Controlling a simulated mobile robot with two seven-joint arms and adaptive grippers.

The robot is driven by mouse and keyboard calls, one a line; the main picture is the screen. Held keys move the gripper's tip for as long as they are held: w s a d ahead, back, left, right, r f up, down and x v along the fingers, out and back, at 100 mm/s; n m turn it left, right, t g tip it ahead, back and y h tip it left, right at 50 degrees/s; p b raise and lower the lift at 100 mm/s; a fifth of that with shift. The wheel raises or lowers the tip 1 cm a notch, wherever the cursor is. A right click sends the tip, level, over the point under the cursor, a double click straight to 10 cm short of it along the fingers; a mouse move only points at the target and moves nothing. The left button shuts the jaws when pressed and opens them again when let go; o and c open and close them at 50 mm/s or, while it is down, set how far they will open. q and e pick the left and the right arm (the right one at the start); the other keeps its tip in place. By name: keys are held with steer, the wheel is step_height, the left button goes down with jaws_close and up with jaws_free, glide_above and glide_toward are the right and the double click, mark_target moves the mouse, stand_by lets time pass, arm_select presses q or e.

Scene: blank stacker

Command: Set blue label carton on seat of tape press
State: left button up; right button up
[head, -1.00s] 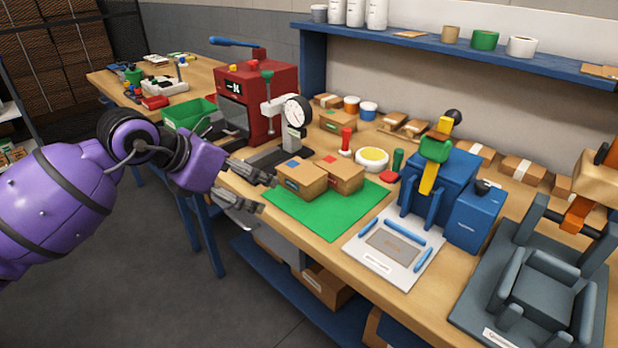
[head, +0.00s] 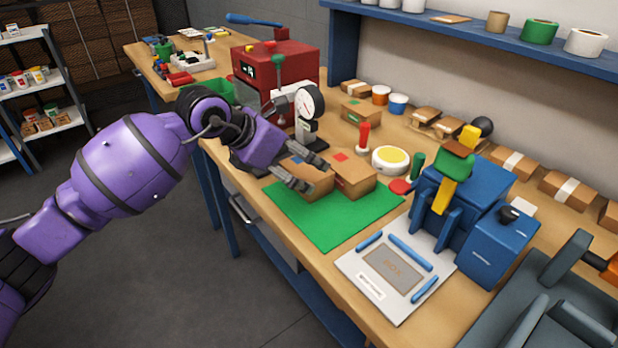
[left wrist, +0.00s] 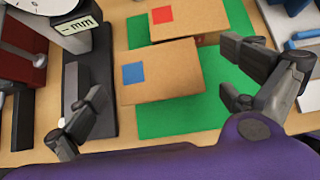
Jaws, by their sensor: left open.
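The blue label carton (head: 318,184) sits on the green mat (head: 335,225), with a red label carton (head: 352,178) close behind it. In the left wrist view the blue label carton (left wrist: 163,75) shows its blue square. My left gripper (head: 310,174) is open, its fingers apart at the blue label carton; I cannot tell whether they touch it. In the wrist view the fingers (left wrist: 165,98) stand on either side of the carton's near part. A blue press (head: 468,200) has a white plate (head: 360,285) with a grey outlined seat (head: 394,267) and blue rails; the seat is empty. My right gripper is not in view.
A dial gauge (head: 308,103) on a stand is just behind my left gripper, near a red machine (head: 285,65). A grey fixture (head: 545,300) is at the right.

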mark_target(308, 166)
arm_select(q)
steer(key=x, duration=0.4)
steer(key=shift+w+f, duration=0.2)
steer(key=shift+w, duration=0.05)
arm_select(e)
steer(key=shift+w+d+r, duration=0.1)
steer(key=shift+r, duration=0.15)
arm_select(q)
steer(key=c, duration=1.2)
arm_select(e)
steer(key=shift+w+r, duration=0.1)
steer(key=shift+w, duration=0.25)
arm_select(q)
steer(key=shift+r, duration=0.15)
